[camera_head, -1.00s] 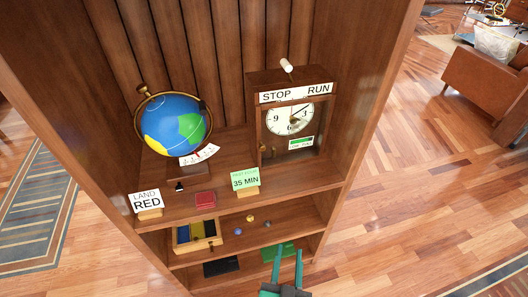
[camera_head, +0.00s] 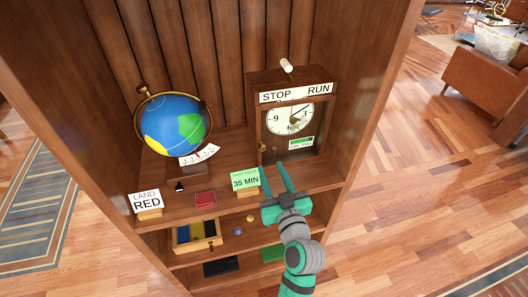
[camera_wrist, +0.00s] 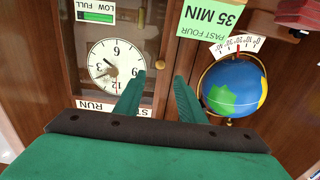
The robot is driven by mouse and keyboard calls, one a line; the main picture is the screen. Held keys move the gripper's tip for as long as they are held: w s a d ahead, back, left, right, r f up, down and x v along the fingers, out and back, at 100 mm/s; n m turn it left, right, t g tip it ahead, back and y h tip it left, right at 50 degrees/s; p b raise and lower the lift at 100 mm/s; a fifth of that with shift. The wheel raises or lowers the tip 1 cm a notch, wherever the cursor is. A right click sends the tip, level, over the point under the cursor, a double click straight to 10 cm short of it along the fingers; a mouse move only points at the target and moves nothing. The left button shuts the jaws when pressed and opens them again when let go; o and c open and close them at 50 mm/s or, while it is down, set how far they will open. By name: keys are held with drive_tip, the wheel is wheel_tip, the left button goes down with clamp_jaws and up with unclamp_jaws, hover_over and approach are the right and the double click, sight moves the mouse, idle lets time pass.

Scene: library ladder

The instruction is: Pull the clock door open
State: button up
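The clock (camera_head: 252,105) is a wooden case on the upper shelf, with a white dial (camera_head: 290,119) behind its front door (camera_head: 259,132). A small brass knob (camera_head: 262,148) sits on the door's left side. The door looks closed. My gripper (camera_head: 274,167) is open and empty, just in front of and below the clock's lower left part. In the wrist view, the dial (camera_wrist: 116,62) appears upside down to the left of my two green fingertips (camera_wrist: 160,78), which are apart.
A green 35 MIN card (camera_head: 245,179) stands close to the left of my fingers. A globe (camera_head: 172,124) stands farther left, with a red block (camera_head: 205,199) and a LAND RED card (camera_head: 146,201) in front. The cabinet's right wall (camera_head: 355,115) is beside the clock.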

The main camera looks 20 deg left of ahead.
sight(263, 149)
drive_tip(key=x, duration=0.9)
drive_tip(key=shift+s, duration=0.1)
clamp_jaws()
